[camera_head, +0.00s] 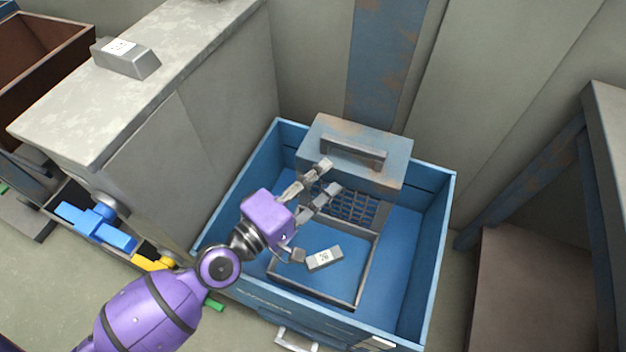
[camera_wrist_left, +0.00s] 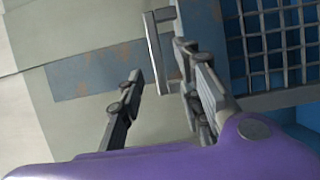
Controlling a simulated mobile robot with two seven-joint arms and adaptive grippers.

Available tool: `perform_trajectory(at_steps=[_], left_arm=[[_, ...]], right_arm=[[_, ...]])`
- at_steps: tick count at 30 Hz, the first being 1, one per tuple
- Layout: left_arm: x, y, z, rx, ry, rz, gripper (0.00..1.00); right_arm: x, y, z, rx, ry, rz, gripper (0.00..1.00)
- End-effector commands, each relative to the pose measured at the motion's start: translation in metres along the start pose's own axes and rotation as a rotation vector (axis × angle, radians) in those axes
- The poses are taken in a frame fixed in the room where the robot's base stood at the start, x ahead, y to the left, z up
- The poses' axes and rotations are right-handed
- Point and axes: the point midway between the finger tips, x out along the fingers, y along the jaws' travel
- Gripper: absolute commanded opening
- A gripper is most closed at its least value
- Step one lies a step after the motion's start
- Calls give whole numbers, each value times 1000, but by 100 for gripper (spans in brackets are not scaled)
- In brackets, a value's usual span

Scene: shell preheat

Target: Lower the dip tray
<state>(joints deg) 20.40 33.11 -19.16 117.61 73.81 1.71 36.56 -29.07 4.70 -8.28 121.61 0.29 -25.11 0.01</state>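A blue-grey rusted metal piece with a bar handle (camera_head: 352,152) stands at the back of a blue tub (camera_head: 436,262). A mesh panel (camera_head: 362,207) hangs below it, and a rectangular metal frame (camera_head: 318,293) extends forward low in the tub. I take these as the dip tray. My left gripper (camera_head: 329,177) is open, its fingers just in front of and below the handle. In the left wrist view the handle (camera_wrist_left: 153,50) shows between the separated fingers (camera_wrist_left: 160,65), with no clear contact. My purple wrist hides part of the frame. My right gripper is out of view.
A tall grey cabinet (camera_head: 190,75) stands left of the tub with a labelled grey block (camera_head: 126,57) on top. A blue-legged table (camera_head: 545,165) stands at right.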

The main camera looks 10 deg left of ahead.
Motion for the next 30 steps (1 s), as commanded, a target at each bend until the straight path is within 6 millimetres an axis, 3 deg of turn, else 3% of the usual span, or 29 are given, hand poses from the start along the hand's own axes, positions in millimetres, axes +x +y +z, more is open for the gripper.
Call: perform_trajectory(at_steps=[7, 30], left_arm=[[-16, 0, 0, 0, -1, 0, 33], [-17, 0, 0, 0, 0, 1, 33]], right_arm=[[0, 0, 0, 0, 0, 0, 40], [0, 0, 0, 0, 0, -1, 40]])
